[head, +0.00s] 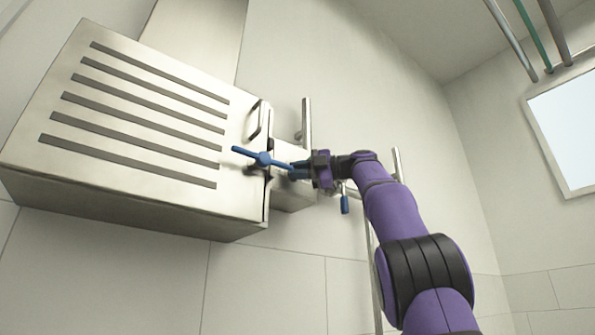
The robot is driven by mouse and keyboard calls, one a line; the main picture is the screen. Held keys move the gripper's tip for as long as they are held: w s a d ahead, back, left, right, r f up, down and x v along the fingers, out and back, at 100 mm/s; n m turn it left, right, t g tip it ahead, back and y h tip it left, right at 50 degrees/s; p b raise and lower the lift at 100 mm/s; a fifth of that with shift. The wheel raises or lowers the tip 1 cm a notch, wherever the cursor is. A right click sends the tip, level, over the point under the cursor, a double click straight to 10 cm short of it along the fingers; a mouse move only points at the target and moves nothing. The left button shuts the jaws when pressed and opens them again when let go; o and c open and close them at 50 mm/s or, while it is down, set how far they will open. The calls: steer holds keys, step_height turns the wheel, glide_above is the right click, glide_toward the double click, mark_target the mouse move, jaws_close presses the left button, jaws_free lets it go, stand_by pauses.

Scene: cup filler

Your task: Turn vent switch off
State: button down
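A large metal vent box (120,200) with dark slots hangs on the wall at the left. A blue lever (250,154) with a round hub sits at its right edge, slanting slightly down to the right. It looks like the vent switch, though no label shows. My gripper (299,169) is at the lever's right end, against or very near it. The fingers are small and partly merge with the lever and the metal behind, so I cannot tell whether they are open or shut on it.
A small metal handle (260,121) is above the lever. Vertical metal pipes (306,120) stand behind my gripper. A second, smaller blue handle (345,205) hangs below my wrist. A bright window (567,135) is at the far right. The wall between my arm and the window is clear.

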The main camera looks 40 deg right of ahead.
steer(key=shift+f, duration=0.15)
steer(key=c, duration=1.2)
jaws_free()
steer(key=shift+o, duration=0.2)
steer(key=v, duration=1)
steer(key=shift+s+d, duration=0.3)
